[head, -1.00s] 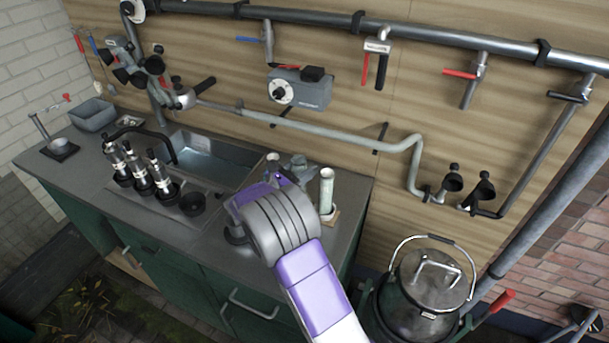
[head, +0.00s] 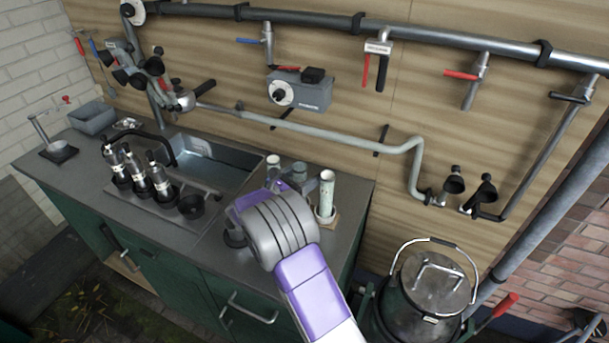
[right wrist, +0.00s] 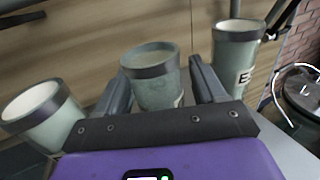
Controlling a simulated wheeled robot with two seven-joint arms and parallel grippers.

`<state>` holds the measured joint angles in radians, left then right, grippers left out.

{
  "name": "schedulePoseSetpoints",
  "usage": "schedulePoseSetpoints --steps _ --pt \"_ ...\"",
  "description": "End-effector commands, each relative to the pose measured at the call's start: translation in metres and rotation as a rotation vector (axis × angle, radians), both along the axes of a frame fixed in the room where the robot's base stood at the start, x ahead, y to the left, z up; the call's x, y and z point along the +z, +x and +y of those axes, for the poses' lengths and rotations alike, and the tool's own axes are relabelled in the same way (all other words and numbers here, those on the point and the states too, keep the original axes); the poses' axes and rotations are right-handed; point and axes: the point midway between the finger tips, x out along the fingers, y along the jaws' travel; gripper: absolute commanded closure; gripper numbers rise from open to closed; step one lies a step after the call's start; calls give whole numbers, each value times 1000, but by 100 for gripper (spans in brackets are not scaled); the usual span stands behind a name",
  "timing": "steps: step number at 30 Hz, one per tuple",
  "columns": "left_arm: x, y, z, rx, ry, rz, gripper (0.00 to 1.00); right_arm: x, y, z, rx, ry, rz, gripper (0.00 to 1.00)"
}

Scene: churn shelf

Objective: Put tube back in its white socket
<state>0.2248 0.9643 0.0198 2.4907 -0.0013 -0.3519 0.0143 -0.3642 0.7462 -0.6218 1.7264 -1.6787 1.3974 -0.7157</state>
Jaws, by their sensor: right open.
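Three pale green-grey tubes with dark rims show in the right wrist view: one at the left (right wrist: 42,112), one in the middle (right wrist: 158,82) and one at the right with dark lettering (right wrist: 236,58). My right gripper (right wrist: 160,75) is open, with its fingers on either side of the middle tube. In the head view, my right gripper (head: 283,187) is over the counter and partly hidden by my wrist. The right tube (head: 326,192) stands upright in a pale, whitish base (head: 324,216). The bases of the other tubes are hidden. My left gripper is not in view.
The grey counter (head: 80,172) holds a sink (head: 212,165) and several black-and-silver handles (head: 140,178) left of my arm. A grey control box (head: 300,90) and pipes are on the wooden wall behind. A lidded metal churn (head: 432,285) stands at the lower right.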

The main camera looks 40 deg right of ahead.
Motion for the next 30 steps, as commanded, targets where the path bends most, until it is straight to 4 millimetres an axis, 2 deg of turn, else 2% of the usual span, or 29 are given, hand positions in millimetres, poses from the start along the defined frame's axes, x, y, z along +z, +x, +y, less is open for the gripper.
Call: schedulePoseSetpoints --steps 5,12,18,23,30 --pt "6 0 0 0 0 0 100 3 0 21 5 0 1 30" --pt "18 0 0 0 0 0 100 4 -5 73 6 -1 1 30" --pt "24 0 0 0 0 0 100 3 -8 106 3 -2 0 30" --pt "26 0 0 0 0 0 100 2 -10 119 2 0 -1 30" --pt "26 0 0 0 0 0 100 2 -10 120 1 0 -1 30"
